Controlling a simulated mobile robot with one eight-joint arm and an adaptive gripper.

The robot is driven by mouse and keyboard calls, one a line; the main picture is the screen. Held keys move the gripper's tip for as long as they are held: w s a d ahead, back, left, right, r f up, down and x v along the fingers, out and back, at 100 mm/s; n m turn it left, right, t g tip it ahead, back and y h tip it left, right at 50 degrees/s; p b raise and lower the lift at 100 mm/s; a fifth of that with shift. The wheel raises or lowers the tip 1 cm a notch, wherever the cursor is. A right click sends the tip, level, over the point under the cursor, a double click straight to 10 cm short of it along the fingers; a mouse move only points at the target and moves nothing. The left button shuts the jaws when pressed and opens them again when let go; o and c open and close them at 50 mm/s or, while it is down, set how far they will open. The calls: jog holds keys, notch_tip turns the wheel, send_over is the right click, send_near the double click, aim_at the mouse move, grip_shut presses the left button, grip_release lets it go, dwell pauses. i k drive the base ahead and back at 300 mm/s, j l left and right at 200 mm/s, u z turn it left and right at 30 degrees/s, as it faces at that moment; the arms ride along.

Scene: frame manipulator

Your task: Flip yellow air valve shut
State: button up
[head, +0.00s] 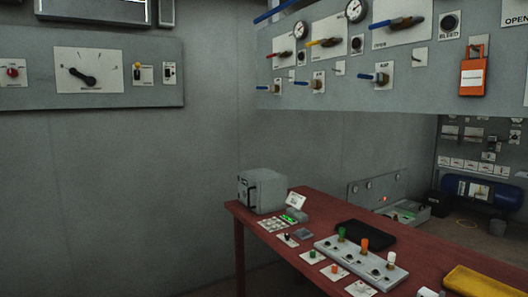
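A valve with a yellow-orange lever (321,43) is mounted on the grey wall panel (440,70) at the upper right of the head view. Its lever lies roughly level and points left from its body. A round gauge (300,30) sits above and left of it. A red-handled valve (283,54) is to its left, and a large blue-handled valve (398,22) is to its right. My gripper is not in view, so its place and state do not show.
More blue-handled valves (375,77) line the panel's lower part. An orange lockout-like tag (473,72) hangs at right. Below stands a red table (300,262) with a grey box (262,190), a button block (360,262) and a yellow item (485,284). Space between panel and table looks clear.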

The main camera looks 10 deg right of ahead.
aim_at(323, 41)
jog(key=i+z, duration=0.2)
jog(key=i, duration=0.3)
jog(key=i+j+z, duration=0.2)
jog(key=i, duration=0.25)
jog(key=i+j+z, duration=0.2)
jog(key=i, duration=0.3)
jog(key=i+j+z, duration=0.15)
jog(key=i+j, duration=0.15)
jog(key=i, duration=0.15)
